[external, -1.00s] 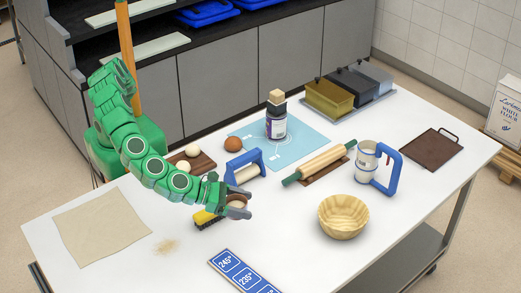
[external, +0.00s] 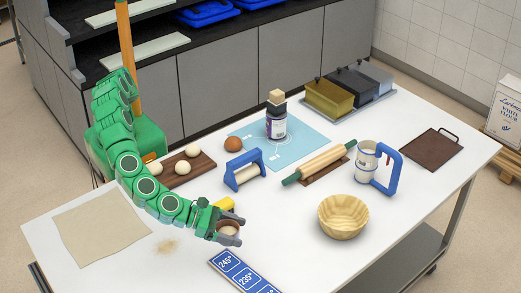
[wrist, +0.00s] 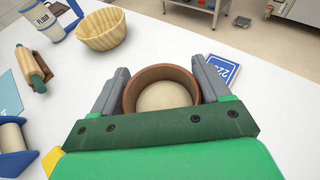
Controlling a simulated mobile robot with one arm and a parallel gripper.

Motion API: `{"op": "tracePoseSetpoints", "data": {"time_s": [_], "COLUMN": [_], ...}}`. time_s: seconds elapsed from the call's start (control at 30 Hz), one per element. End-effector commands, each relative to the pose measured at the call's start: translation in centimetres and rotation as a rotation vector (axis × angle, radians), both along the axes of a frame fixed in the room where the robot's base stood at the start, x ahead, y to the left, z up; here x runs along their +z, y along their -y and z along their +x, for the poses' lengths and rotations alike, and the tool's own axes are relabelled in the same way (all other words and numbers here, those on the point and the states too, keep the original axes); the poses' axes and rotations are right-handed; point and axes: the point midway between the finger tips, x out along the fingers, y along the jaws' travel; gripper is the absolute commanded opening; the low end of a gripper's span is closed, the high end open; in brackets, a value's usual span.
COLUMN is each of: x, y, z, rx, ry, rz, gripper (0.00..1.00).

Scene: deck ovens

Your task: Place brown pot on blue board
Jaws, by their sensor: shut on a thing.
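My gripper (external: 237,236) is shut on a small brown pot (external: 229,226), with one finger on each side. In the wrist view the brown pot (wrist: 162,72) sits upright between the grey fingers of my gripper (wrist: 163,85), and something pale shows inside it. A blue board (external: 242,272) with white temperature numbers lies flat on the table, just below the pot in the external view. A corner of the blue board (wrist: 224,68) shows right of the pot in the wrist view. I cannot tell how high the pot is above the table.
A wooden bowl (external: 343,217) stands to the right. A blue-framed roller (external: 244,170) and a rolling pin (external: 318,163) lie farther back. The white tabletop between bowl and blue board is clear.

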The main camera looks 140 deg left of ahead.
Motion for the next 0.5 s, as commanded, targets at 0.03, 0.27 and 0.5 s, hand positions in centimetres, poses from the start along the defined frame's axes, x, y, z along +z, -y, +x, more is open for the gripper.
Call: {"op": "tracePoseSetpoints", "data": {"time_s": [0.03,0.27,0.5], "x": [-0.2,-1.2,-2.6], "y": [0.0,0.1,0.0], "z": [0.5,2.4,4.2], "rx": [0.0,0.0,0.002], "ry": [0.002,-0.001,-0.002], "rz": [-0.002,-0.001,0.001], "gripper": [0.39,0.39,0.39]}}
